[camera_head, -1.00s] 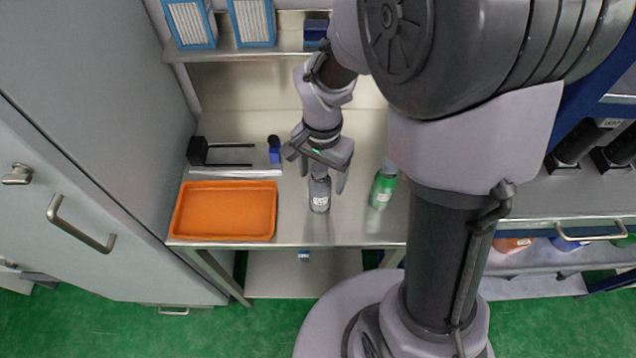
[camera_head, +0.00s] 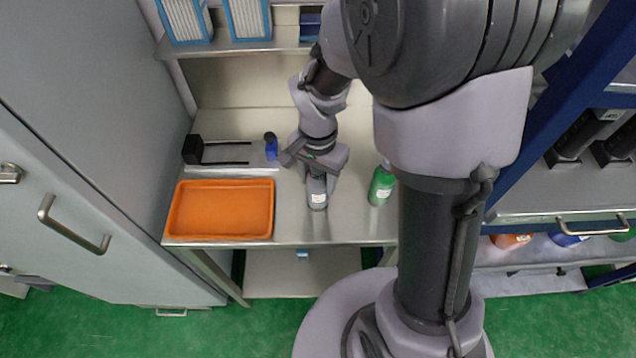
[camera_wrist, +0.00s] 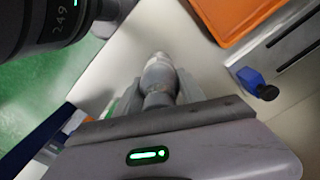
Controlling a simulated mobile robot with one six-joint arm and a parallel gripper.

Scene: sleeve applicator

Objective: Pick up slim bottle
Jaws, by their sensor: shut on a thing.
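The slim bottle, grey with a white label (camera_head: 317,198), stands upright on the steel bench in the head view. My gripper (camera_head: 318,178) is above it with its fingers down around the bottle's upper part, shut on it. In the wrist view the grey bottle (camera_wrist: 158,76) shows between the fingers, beyond the gripper's body. The gripper's body hides part of the bottle. I cannot tell whether the bottle's base is clear of the bench.
A green bottle (camera_head: 382,186) stands just right of my gripper. An orange tray (camera_head: 220,236) lies to the left.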

